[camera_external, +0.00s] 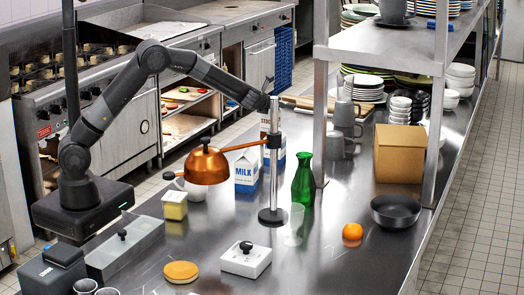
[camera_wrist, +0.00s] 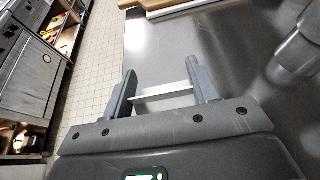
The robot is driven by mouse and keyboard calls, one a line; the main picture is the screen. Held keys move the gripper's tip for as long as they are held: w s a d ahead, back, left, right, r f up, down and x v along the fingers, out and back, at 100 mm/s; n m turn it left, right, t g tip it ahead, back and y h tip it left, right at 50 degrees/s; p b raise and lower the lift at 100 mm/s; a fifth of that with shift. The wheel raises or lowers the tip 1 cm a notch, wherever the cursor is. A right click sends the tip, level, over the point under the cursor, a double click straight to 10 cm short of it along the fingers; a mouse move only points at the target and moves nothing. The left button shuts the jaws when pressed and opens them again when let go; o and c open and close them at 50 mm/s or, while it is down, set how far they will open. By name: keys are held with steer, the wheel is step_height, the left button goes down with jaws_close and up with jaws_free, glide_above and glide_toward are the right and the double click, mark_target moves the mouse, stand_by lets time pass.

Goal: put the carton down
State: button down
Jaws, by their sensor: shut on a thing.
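My gripper (camera_wrist: 165,92) is shut on a white, thin-edged thing between its two fingers in the wrist view, which looks like the top ridge of a milk carton (camera_wrist: 162,95). A second carton (camera_external: 247,173), marked MILK, stands in front and to the left.
A copper heat lamp (camera_external: 207,166) on a pole stands close in front of my arm's end. A green bottle (camera_external: 303,182) and clear cup (camera_external: 293,225) are right of it. Grey mugs (camera_external: 345,118) stand under the shelf (camera_external: 390,45). Counter (camera_wrist: 235,45) ahead looks partly bare.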

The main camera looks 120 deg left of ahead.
steer(key=c, duration=0.5)
jaws_free()
steer(key=shift+f, duration=0.1)
steer(key=shift+r, duration=0.2)
steer(key=v, duration=1.2)
